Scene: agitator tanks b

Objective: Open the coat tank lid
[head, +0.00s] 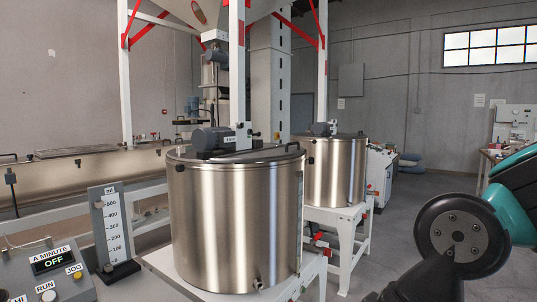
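A large brushed-steel tank (236,222) stands in the middle of the head view on a white stand. Its lid (262,156) lies flat and looks shut, with a small dark handle (292,146) at its right rim. A grey motor (212,139) sits on a bridge across its top. A second, similar steel tank (335,172) stands behind it to the right, its top also looking closed. I cannot read a name on either tank, so I cannot tell which is the coat tank. Part of my arm shows at the right; my gripper is not in view.
A control panel (45,272) reading "OFF" and an upright level gauge (112,232) stand at the front left. A long steel trough (85,180) runs behind them. White posts (237,70) with red braces rise behind the near tank. Grey floor (425,190) lies open at the right.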

